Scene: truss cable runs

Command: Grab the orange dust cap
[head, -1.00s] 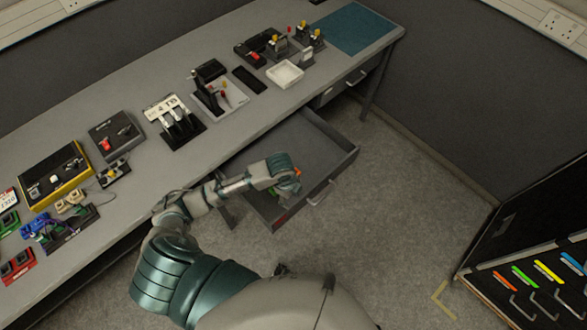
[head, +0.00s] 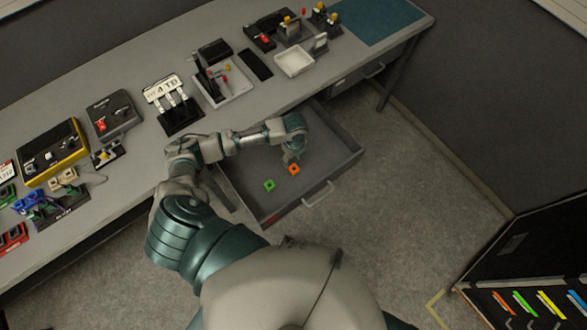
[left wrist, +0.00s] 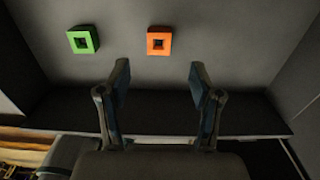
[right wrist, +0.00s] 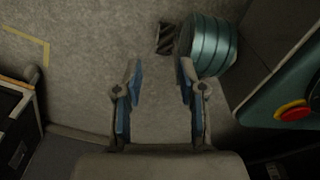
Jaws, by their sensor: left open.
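The orange dust cap (head: 294,169) is a small square piece with a dark square centre. It lies on the floor of the open drawer (head: 331,157). In the left wrist view the orange cap (left wrist: 159,41) is ahead of the fingers, roughly between their lines. My left gripper (head: 291,158) is over the drawer beside the cap; its fingers (left wrist: 159,80) are apart with nothing between them. My right gripper (right wrist: 160,80) shows only in its own wrist view, open and empty above the grey floor.
A similar green cap (head: 269,185) lies in the drawer left of the orange one, also in the left wrist view (left wrist: 83,40). The drawer walls surround both. The workbench (head: 235,118) above holds several devices and a white tray (head: 294,62). A dark cabinet (head: 530,250) stands at right.

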